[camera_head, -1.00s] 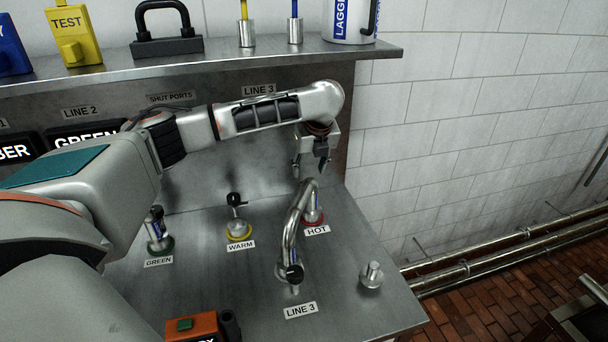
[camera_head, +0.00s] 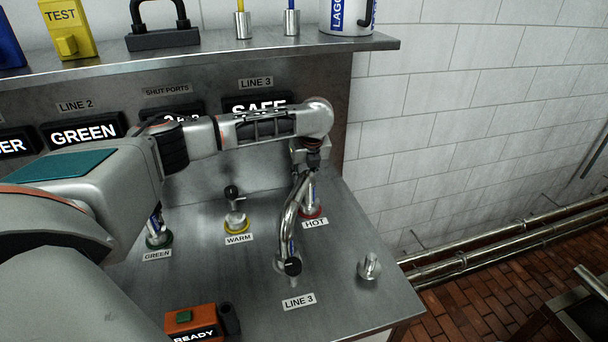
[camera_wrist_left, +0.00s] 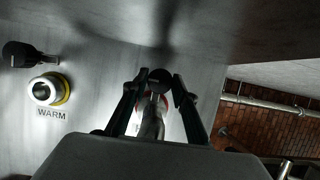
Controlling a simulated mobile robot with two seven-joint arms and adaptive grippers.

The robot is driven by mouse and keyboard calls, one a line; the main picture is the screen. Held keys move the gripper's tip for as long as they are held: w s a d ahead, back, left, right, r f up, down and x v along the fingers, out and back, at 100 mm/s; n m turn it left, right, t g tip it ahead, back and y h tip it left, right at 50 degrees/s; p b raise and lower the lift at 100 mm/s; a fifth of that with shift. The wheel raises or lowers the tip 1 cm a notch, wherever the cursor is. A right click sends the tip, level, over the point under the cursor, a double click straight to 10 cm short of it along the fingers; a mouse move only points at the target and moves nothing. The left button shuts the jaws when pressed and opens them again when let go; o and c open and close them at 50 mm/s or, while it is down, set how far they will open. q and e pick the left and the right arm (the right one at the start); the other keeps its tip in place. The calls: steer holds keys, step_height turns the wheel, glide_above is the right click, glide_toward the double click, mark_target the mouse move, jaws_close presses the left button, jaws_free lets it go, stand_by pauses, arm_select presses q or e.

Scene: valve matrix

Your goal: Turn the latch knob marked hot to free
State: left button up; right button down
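The hot latch knob (camera_head: 312,207) stands on the metal counter with a red ring at its base and a HOT label (camera_head: 315,223) in front. My left gripper (camera_head: 306,168) is directly above it, pointing down, partly hidden by its own wrist. In the left wrist view the two dark fingers (camera_wrist_left: 157,92) are apart, with a black-topped knob (camera_wrist_left: 160,76) between them and part of a red ring below. Whether either finger touches it is not clear. My right gripper is not in view.
A bent metal pipe (camera_head: 289,222) labelled LINE 3 stands close in front of the hot knob. The warm knob (camera_head: 235,220) with a yellow ring and the green knob (camera_head: 157,236) are to the left. A short metal peg (camera_head: 369,267) is at the right. A shelf (camera_head: 220,53) runs above.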

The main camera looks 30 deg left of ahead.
arm_select(q)
steer(key=c, duration=0.4)
